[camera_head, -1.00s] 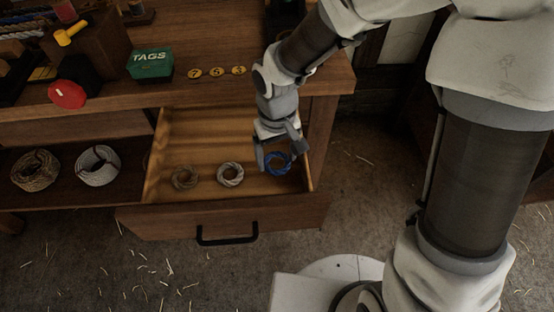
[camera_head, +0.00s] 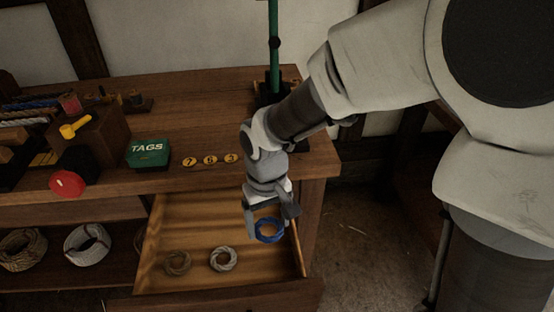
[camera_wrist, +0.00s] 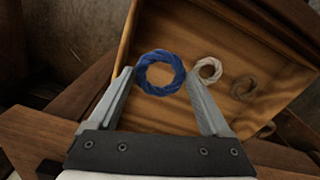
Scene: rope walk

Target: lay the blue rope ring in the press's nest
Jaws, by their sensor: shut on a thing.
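The blue rope ring (camera_head: 269,241) is between the two fingers of my gripper (camera_head: 268,224), at the right side of the open drawer. The wrist view shows the blue ring (camera_wrist: 142,76) between the fingertips, larger than the other rings, so it appears raised above the drawer floor. My gripper is shut on it across its outside. The press, with a green upright lever (camera_head: 273,40), stands at the back right of the bench. My arm hides most of its base, and I cannot see its nest.
The open drawer (camera_head: 190,225) holds a grey-white ring (camera_head: 223,270) and a brown ring (camera_head: 177,274). On the bench are a green TAGS box (camera_head: 148,153), several yellow number discs (camera_head: 210,160) and a red knob (camera_head: 67,184). Rope coils (camera_head: 87,256) lie on the left shelf.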

